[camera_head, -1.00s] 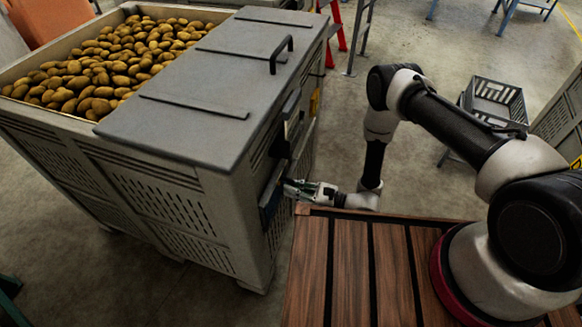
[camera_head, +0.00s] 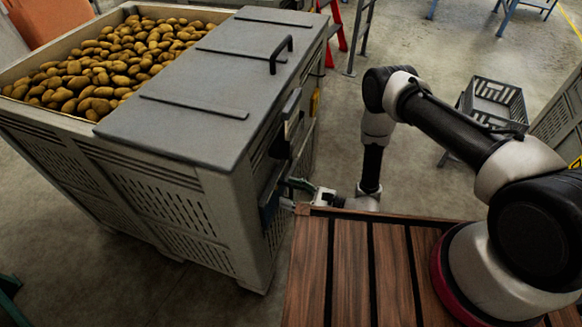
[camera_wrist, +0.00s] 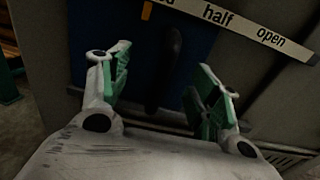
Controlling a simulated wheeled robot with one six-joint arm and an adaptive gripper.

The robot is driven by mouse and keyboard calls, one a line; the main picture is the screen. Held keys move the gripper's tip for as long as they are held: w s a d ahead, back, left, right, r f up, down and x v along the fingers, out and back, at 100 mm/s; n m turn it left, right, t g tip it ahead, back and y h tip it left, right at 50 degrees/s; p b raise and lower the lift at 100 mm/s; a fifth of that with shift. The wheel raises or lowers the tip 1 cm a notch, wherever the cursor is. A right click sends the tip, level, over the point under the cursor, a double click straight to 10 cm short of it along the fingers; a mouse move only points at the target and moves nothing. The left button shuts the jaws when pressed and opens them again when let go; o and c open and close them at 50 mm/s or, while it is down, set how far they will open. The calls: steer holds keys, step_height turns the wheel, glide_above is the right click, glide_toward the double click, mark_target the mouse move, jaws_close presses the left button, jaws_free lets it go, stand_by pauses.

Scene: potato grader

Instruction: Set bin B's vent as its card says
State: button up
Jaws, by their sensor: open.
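Bin B seems to be the grey slatted bin (camera_head: 190,215), with potatoes and a grey lid; no letter shows. On its right face is a blue vent plate (camera_head: 268,203), which also shows in the wrist view (camera_wrist: 90,45). A dark upright handle (camera_wrist: 172,65) stands on the plate. Above it a white strip (camera_wrist: 240,24) reads "half" and "open", with a cut-off word at left. An orange marker (camera_wrist: 147,11) sits by that cut-off word. My gripper (camera_head: 292,193) is open at the vent, its fingers (camera_wrist: 165,68) on either side of the handle, apart from it. No card is readable.
A wooden slatted deck (camera_head: 350,265) lies below my arm. A black lever (camera_head: 284,135) and a small yellow item (camera_head: 314,102) are on the bin's same face. A grey crate (camera_head: 495,100) stands at the back right. Open floor lies behind my arm.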

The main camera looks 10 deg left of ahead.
steer(key=v, duration=2.3)
steer(key=shift+w, duration=0.1)
steer(key=w+d+r+n+g+h, duration=0.1)
steer(key=d+r+n+g+h, duration=0.2)
steer(key=r, duration=0.7)
steer(key=w+d+r+n+g+h, duration=0.25)
steer(key=r+n, duration=0.35)
steer(key=r, duration=0.3)
steer(key=w+d+r+n+g+h, duration=0.1)
steer(key=d+r+n+g, duration=0.25)
steer(key=r, duration=0.65)
steer(key=s+d+r+n+t+h, duration=0.2)
steer(key=s+d+r+t+h, duration=0.1)
steer(key=r, duration=0.4)
steer(key=s+d+r+n+t+h, duration=0.3)
steer(key=s+d+r+h, duration=0.1)
steer(key=r, duration=0.4)
steer(key=s+d+r+n+t+h, duration=0.3)
steer(key=s+d+r+h, duration=0.1)
steer(key=r, duration=0.4)
steer(key=shift+d+t, duration=0.3)
steer(key=shift+d, duration=0.05)
